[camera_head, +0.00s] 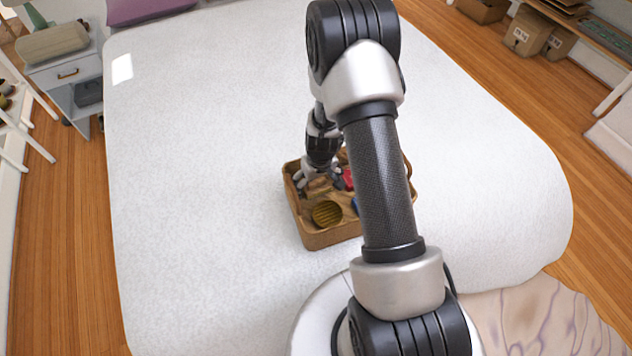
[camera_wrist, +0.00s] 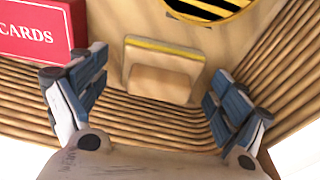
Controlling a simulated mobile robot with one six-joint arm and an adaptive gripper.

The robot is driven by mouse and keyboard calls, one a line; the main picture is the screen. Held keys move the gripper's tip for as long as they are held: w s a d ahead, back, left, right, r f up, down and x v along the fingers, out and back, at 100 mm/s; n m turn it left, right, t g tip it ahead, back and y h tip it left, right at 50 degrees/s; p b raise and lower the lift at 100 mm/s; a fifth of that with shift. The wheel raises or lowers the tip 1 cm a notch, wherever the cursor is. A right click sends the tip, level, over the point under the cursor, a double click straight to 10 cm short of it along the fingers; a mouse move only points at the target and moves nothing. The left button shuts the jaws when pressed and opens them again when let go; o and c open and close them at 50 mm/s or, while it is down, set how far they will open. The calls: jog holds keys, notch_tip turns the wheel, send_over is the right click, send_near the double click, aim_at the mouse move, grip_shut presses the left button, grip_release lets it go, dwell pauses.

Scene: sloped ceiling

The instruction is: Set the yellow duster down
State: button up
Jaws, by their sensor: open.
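A tan block with a yellow strip along its far edge, which looks like the yellow duster (camera_wrist: 160,78), lies inside a brown woven basket (camera_head: 328,239). My gripper (camera_head: 318,180) reaches down into the basket in the head view. In the wrist view its two fingers (camera_wrist: 155,105) are spread wide, one to each side of the block, with visible gaps between them and it. The block appears to rest on the basket's floor near its ribbed wall (camera_wrist: 150,122). In the head view my gripper partly hides that spot.
A red box marked CARDS (camera_wrist: 36,32) lies close by the left finger. A round black-and-yellow striped thing (camera_wrist: 208,8) is beyond the block; it also shows in the head view (camera_head: 327,213). The basket stands on a white bed (camera_head: 200,180) with wide clear room around it.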

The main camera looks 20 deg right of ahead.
notch_tip(320, 180, up, 13)
jog(key=s+p, duration=0.2)
jog(key=p, duration=0.3)
notch_tip(320, 180, up, 11)
send_over(318, 190)
jog(key=s+a, duration=0.1)
jog(key=a, duration=0.2)
jog(key=s+a+r+t, duration=0.1)
jog(key=s+a+r, duration=0.3)
jog(key=r, duration=0.5)
jog(key=s+a+r+t, duration=0.1)
jog(key=s+r, duration=0.4)
jog(key=s, duration=0.3)
jog(key=s+a+r, duration=0.1)
jog(key=s+r, duration=0.4)
jog(key=s, duration=0.4)
jog(key=shift+s+a+t, duration=0.3)
jog(key=shift+t, duration=0.1)
